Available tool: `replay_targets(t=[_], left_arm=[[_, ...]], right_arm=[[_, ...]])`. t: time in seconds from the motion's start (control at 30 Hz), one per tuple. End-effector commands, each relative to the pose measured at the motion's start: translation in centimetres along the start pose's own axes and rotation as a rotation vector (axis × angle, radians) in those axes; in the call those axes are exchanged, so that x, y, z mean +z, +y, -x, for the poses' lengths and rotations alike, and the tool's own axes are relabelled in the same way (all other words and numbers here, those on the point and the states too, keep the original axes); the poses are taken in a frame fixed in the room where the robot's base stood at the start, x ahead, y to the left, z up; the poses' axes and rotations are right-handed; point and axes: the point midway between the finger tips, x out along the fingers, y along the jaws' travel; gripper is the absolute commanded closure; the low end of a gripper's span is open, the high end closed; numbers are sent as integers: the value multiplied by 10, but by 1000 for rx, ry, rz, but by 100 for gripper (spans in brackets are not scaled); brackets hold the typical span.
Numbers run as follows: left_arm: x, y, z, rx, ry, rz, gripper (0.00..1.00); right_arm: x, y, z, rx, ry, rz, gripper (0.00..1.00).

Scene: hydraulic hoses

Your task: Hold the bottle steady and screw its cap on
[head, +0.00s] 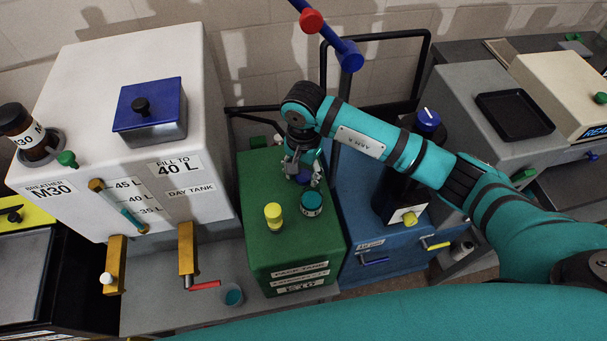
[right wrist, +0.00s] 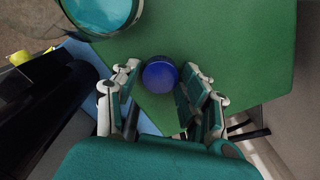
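A short bottle with a teal top (head: 312,204) stands on the green cabinet (head: 277,247). In the right wrist view a round teal opening with a pale rim (right wrist: 103,12) shows at the upper left. A small blue cap (head: 303,178) is just behind the bottle; it also shows in the right wrist view (right wrist: 160,75). My right gripper (head: 301,172) points down over the green cabinet, its fingers (right wrist: 160,82) apart on either side of the blue cap. A small gap seems to show on the cap's left; firm contact is not visible. My left gripper is out of view.
A yellow-capped item (head: 273,215) stands left of the bottle. The white day tank (head: 150,60) rises to the left. A blue cabinet (head: 378,235) with a dark cylinder (head: 392,203) adjoins on the right. The green cabinet's front top is clear.

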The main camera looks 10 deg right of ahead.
Motion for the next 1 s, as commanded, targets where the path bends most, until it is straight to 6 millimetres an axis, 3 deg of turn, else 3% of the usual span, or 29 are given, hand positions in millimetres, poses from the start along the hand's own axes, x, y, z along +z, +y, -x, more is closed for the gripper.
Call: replay_targets(t=[0.1, 0.57, 0.87, 1.0], left_arm=[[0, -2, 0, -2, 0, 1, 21], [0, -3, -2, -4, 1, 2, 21], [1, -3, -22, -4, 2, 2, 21], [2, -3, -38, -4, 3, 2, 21]], right_arm=[[0, 0, 0, 0, 0, 0, 73], [0, 0, 2, -1, 1, 0, 74], [-1, -1, 31, -5, 4, 2, 74], [-5, -26, 31, -2, 3, 0, 74]])
